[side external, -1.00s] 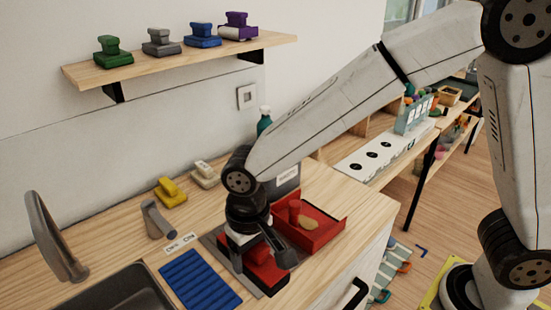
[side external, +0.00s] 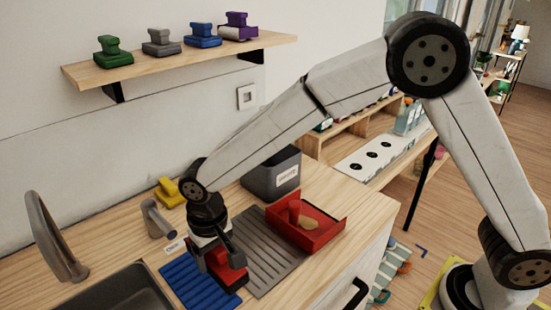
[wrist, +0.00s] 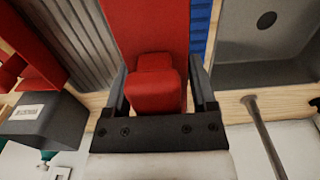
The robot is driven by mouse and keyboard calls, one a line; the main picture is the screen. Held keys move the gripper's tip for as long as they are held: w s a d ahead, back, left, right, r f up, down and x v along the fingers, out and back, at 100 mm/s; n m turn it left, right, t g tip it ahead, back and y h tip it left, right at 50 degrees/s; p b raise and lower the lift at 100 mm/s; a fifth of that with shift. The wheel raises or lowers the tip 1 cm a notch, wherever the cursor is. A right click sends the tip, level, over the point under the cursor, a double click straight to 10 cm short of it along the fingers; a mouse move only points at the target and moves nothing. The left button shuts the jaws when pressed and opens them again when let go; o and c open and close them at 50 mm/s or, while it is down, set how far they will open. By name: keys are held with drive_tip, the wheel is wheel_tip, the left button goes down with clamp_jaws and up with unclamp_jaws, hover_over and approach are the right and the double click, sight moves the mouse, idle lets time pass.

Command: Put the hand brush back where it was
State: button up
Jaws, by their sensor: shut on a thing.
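The red hand brush (side external: 229,274) is in my gripper (side external: 222,256), its block hanging below the jaws. In the side view it is over the right part of the blue ribbed mat (side external: 185,287), close to the grey mat. I cannot tell whether it touches the mat. In the wrist view, my gripper (wrist: 157,98) is shut on the red handle (wrist: 155,90), and the wide red body (wrist: 148,25) extends beyond it. The grey ribbed mat (side external: 272,262) is bare. A strip of the blue mat (wrist: 199,28) shows beside the brush.
A red tray (side external: 325,237) with a tan thing stands right of the grey mat, before a dark grey bin (side external: 262,180). The sink (side external: 125,290) and faucet (side external: 58,245) are at left. A yellow stamp-shaped thing (side external: 168,193) is behind. Several similar ones stand on the shelf (side external: 180,65).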

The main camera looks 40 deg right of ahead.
hover_over(198, 284)
drive_tip(key=f, duration=0.6)
drive_tip(key=shift+s, duration=0.2)
drive_tip(key=shift+w+f, duration=0.2)
drive_tip(key=shift+f, duration=1.6)
drive_tip(key=shift+f, duration=0.15)
drive_tip(key=o, duration=1.1)
